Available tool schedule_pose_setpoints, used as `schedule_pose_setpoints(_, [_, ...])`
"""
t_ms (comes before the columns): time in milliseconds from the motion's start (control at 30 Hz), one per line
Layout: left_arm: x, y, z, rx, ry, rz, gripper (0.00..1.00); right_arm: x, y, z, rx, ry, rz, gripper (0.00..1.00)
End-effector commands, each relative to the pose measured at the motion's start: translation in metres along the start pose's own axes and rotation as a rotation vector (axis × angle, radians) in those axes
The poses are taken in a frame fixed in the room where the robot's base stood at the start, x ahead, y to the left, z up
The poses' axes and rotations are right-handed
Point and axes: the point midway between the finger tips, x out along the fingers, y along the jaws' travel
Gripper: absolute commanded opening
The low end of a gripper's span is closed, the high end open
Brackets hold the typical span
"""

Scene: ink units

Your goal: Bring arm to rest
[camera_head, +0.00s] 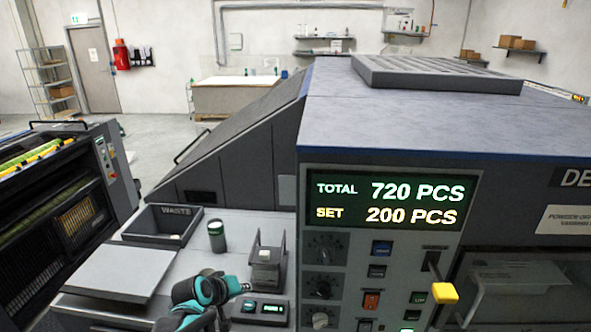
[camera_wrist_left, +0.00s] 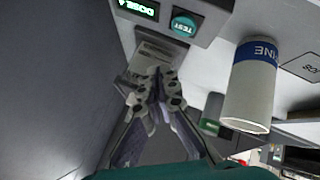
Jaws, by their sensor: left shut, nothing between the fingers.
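My left arm, with teal and black links, comes in low in the head view. Its gripper (camera_head: 243,288) is just left of and above a small dosing unit (camera_head: 262,311) with a green display and a teal button. In the left wrist view the gripper's two fingers (camera_wrist_left: 157,78) come together at the tips, with nothing between them. The unit's "DOSE" display (camera_wrist_left: 140,9) and teal "TEST" button (camera_wrist_left: 185,24) are just beyond the fingertips. My right gripper is in neither view.
A white cylinder (camera_wrist_left: 249,95) with a blue band stands right of the fingers. A large machine (camera_head: 420,125) blocks the right.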

Motion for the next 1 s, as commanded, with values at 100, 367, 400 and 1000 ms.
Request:
schedule_pose_setpoints(100, [-0.029, 0.004, 0.02, 0.063, -0.012, -0.033, 0.0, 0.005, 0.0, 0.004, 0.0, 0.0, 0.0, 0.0])
schedule_pose_setpoints(367, [-0.105, -0.004, 0.085, 0.258, -0.044, -0.142, 0.0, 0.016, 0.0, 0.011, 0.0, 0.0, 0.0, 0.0])
schedule_pose_setpoints(400, [-0.115, -0.008, 0.096, 0.288, -0.048, -0.158, 0.0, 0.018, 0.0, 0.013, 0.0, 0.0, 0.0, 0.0])
schedule_pose_setpoints(1000, [-0.166, -0.046, 0.167, 0.487, -0.072, -0.271, 0.0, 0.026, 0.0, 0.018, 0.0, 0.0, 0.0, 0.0])
